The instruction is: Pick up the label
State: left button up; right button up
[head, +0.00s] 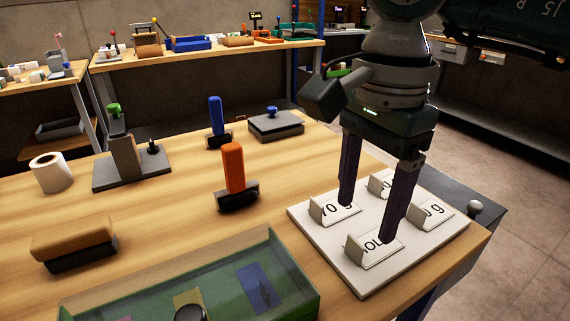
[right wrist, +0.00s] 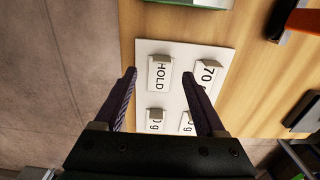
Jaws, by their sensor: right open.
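A white board (head: 312,228) lies on the table's right corner and carries several white labels with raised tabs. The HOLD label (head: 376,252) is at its front; the 70 g label (head: 338,211) is at its left. A label ending in 0 g (head: 432,213) is at the right, and another label (head: 378,184) is partly hidden behind my finger. My right gripper (head: 368,222) is open above the board, pointing down. In the right wrist view its fingertips (right wrist: 159,76) appear on either side of the HOLD label (right wrist: 160,70), with nothing gripped. My left gripper is out of view.
A green-walled tray (head: 190,275) stands at the table's front. An orange-handled stamp (head: 233,167), a blue-handled one (head: 216,118), a tape roll (head: 51,173), a brown-topped block (head: 73,241) and a stand (head: 125,160) are spread leftward. The middle wood is clear.

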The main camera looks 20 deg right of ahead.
aim_at(357, 241)
notch_tip(357, 241, down, 6)
jog(key=shift+w+r, duration=0.15)
jog(key=shift+r, duration=0.1)
grip_shut()
dwell(0.5)
jog(key=shift+r, duration=0.15)
